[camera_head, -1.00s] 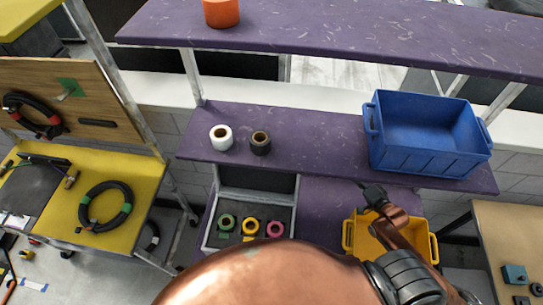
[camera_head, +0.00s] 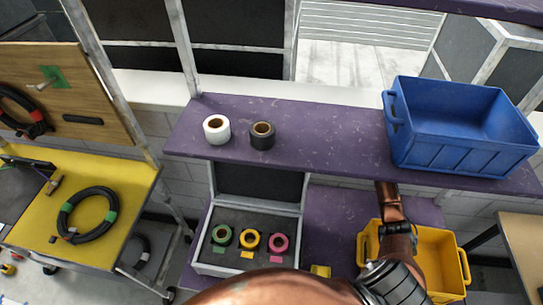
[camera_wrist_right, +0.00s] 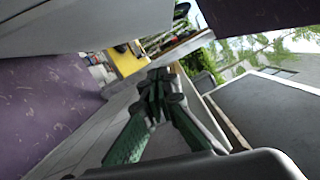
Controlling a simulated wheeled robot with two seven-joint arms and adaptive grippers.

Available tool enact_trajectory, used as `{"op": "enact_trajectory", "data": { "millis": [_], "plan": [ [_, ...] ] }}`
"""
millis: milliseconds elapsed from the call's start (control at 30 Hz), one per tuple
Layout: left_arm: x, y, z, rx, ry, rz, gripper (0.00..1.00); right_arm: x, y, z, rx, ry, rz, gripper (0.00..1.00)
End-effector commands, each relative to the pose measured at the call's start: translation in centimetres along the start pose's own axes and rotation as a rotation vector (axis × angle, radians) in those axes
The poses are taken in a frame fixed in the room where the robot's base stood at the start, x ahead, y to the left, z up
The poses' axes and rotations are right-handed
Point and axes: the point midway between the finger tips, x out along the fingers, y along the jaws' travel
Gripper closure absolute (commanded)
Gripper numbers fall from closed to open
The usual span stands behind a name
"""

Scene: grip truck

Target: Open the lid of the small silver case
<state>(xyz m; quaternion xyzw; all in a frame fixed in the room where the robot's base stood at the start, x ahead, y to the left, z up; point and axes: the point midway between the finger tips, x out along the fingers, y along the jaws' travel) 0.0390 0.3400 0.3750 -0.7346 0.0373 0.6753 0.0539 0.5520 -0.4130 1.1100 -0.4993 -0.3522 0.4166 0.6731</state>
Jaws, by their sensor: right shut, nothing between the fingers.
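The small silver case (camera_head: 245,268) stands on the lower purple shelf in the head view. Its lid (camera_head: 258,183) stands upright at the back, showing a dark inner face. Green, yellow and pink tape rolls sit in the dark insert. My right forearm, copper coloured, crosses the bottom of the head view and its far link rises right of the case; the gripper itself is hidden there under the upper shelf. In the right wrist view my right gripper (camera_wrist_right: 159,80) is shut and empty, beside a dark pale-edged panel. My left gripper is not in view.
A yellow bin (camera_head: 440,268) stands right of the case, partly behind my arm. A blue bin (camera_head: 460,145) and white (camera_head: 216,129) and black (camera_head: 262,135) rolls are on the shelf above.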

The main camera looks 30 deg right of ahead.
Motion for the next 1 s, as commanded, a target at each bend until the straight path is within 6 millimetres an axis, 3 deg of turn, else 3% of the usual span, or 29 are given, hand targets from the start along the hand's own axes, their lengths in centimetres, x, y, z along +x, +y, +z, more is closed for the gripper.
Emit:
{"op": "enact_trajectory", "data": {
  "millis": [167, 567, 800, 1000],
  "plan": [
    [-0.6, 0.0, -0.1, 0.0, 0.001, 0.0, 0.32, 2.0, -0.5, 0.3, -0.004, -0.014, -0.005, 1.0],
    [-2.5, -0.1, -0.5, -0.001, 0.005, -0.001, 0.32, 10.1, -0.5, 0.4, -0.003, -0.013, -0.004, 1.0],
    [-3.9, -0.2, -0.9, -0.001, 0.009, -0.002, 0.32, 10.7, -0.3, 3.5, -0.001, -0.008, -0.003, 1.0],
    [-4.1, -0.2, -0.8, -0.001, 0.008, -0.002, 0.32, 10.9, -0.2, 4.2, -0.001, -0.009, -0.002, 1.0]
  ]
}}
